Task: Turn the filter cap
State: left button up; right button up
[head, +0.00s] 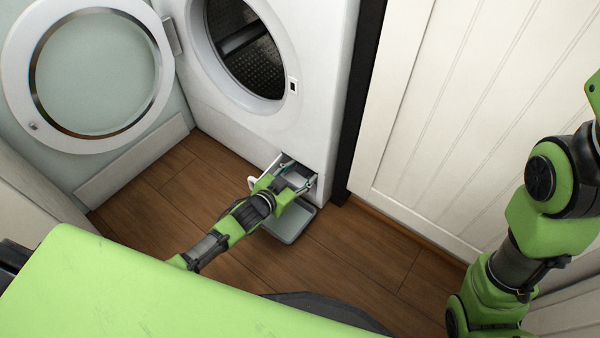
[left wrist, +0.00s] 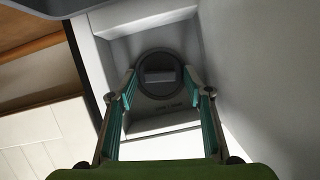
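The filter cap (left wrist: 158,76) is a dark round cap with a raised grip bar across its middle. It sits in a pale recess low on the washing machine (head: 262,125). My left gripper (left wrist: 160,78) points into the recess with its fingers spread, one on each side of the cap. I cannot tell whether the fingertips touch its rim. In the head view my left gripper (head: 296,178) is at the open recess and hides the cap. My right arm (head: 545,205) shows at the right, but its gripper is out of view.
The washer's round door (head: 158,75) stands open to the left. A shallow grey tray (head: 290,228) lies on the wooden floor (head: 350,255) below the recess. A white panelled front (head: 450,110) stands close on the right. Bare floor lies in front.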

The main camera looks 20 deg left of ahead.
pick_arm(q)
jog(key=v, duration=1.2)
dwell(0.3)
